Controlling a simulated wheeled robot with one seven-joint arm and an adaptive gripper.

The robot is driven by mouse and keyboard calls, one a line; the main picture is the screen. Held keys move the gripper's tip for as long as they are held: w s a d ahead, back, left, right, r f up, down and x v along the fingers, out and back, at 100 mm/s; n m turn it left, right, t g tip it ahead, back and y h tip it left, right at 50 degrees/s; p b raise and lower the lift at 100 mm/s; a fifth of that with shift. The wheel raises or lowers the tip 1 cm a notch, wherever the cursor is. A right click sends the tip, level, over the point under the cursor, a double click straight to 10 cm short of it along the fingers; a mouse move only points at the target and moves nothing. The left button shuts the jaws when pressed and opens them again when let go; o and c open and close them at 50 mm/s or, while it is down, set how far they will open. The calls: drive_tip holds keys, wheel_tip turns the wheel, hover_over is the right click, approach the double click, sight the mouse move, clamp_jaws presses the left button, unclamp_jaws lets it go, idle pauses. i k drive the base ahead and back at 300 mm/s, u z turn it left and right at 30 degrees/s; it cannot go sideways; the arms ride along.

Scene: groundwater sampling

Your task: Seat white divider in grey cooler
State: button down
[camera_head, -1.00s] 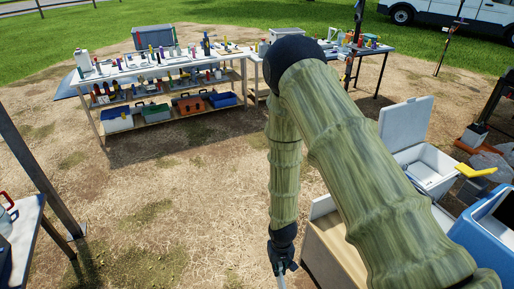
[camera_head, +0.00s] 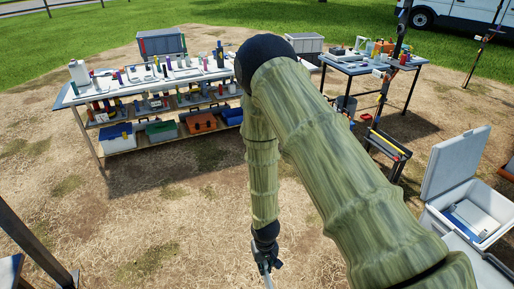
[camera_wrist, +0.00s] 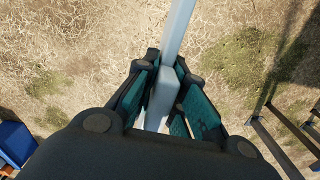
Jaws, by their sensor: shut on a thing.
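In the wrist view my gripper (camera_wrist: 167,88) is shut on a thin, pale grey-white piece (camera_wrist: 178,28), which looks like the white divider seen edge-on. The piece runs from between the teal finger pads to the top edge of the picture. In the head view my gripper (camera_head: 267,262) hangs at the bottom centre, over bare ground, with the pale piece below it partly cut off. A pale grey cooler (camera_head: 474,238) stands at the right with its lid (camera_head: 455,162) raised. Something blue and white lies inside it. My gripper is well to the left of the cooler.
A long table (camera_head: 120,92) with bottles and lower shelves holding coloured boxes stands at the back left. A second table (camera_head: 390,68) stands at the back right. Dark posts (camera_head: 35,245) rise at the lower left. Dry ground between is open.

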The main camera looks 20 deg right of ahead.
sight(473, 230)
drive_tip(key=z, duration=0.05)
drive_tip(key=i, duration=1.4)
drive_tip(key=z, duration=0.55)
drive_tip(key=i, duration=1.15)
drive_tip(key=z, duration=1.95)
drive_tip(key=i, duration=1)
drive_tip(key=z, duration=0.7)
